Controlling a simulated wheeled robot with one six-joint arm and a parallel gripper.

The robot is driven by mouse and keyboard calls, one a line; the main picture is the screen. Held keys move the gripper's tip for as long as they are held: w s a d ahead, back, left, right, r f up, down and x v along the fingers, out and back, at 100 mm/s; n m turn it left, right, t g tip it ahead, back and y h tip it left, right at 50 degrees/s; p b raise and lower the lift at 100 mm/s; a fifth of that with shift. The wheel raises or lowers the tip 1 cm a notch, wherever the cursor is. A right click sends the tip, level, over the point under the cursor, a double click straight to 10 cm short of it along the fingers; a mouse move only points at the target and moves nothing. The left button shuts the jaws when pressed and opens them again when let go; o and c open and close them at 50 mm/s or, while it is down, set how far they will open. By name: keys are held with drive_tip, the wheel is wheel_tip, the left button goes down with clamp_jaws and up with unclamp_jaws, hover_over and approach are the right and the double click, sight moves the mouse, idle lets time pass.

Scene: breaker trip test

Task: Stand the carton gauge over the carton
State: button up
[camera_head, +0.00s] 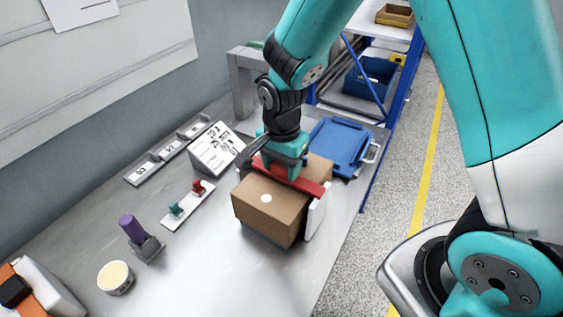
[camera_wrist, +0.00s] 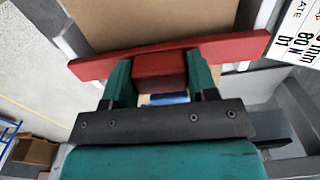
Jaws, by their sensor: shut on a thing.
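The brown carton (camera_head: 262,212) sits on the grey bench, with a white dot on its top. It fills the top of the wrist view (camera_wrist: 150,18). The carton gauge, a red bar (camera_head: 310,187) with white legs, spans across the carton's top. One white leg (camera_head: 317,215) hangs beside the carton's right side, near the bench; I cannot tell whether it touches. The far leg is mostly hidden. My gripper (camera_head: 285,172) is shut on the gauge's red grip block, seen between the fingers in the wrist view (camera_wrist: 158,65).
A blue tray (camera_head: 340,145) lies behind the carton. A sign (camera_head: 215,150), a grey arch (camera_head: 243,85) and a small plate with teal and red pegs (camera_head: 188,205) stand to the left. A purple-topped item (camera_head: 132,228) and a round tub (camera_head: 115,277) are front left.

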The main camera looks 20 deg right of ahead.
drive_tip(key=shift+f, duration=0.15)
drive_tip(key=o, duration=1.3)
wheel_tip(320, 180, up, 18)
drive_tip(key=shift+f+b, duration=0.25)
drive_tip(key=shift+b, duration=0.15)
idle(0.9)
